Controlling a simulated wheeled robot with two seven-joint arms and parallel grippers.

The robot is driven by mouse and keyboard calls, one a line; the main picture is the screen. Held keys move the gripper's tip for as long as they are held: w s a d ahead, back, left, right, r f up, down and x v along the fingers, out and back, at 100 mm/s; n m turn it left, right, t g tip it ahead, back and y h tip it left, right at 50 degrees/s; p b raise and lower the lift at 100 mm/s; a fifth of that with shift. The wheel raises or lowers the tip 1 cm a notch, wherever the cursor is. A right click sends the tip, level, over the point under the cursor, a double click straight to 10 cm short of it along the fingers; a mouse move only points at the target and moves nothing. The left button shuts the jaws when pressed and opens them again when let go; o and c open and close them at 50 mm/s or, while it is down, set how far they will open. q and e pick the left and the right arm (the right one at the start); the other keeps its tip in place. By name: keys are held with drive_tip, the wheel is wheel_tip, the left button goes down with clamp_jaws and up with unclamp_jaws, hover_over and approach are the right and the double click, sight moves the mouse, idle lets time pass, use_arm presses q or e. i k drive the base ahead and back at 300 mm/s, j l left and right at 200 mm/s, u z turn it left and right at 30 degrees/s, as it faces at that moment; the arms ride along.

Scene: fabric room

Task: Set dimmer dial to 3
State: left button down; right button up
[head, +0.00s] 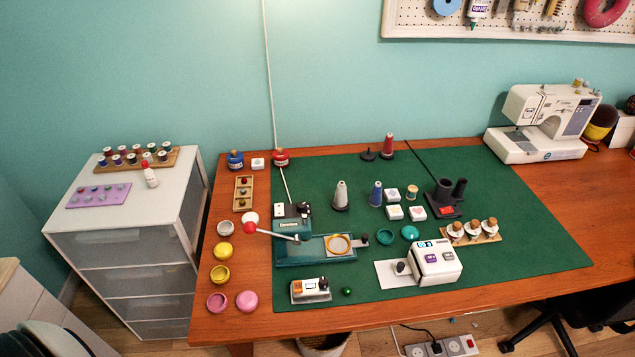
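Neither of my grippers shows in the head view. No dial with readable numbers stands out. A small pale box (310,291) with an orange patch and a dark knob-like part (323,283) lies at the front left of the green mat (382,291). It may be the dimmer, but its marks are too small to read. A white device (437,263) with a small lit display and two buttons stands to its right, with a dark knob-like part (401,268) at its left side. I cannot tell any dial's setting.
A teal press (315,250) with a red-tipped lever stands behind the pale box. A green ball (347,291) lies next to the box. Spools, small jars and a black holder (444,196) stand farther back. A sewing machine (543,123) is at the back right. The mat's front right is clear.

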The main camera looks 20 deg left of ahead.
sight(300, 208)
drive_tip(key=k+j, duration=0.15)
drive_tip(key=k, duration=0.2)
drive_tip(key=k+j, duration=0.2)
drive_tip(key=k, duration=0.2)
drive_tip(key=k+j+z, duration=0.1)
drive_tip(key=k, duration=0.25)
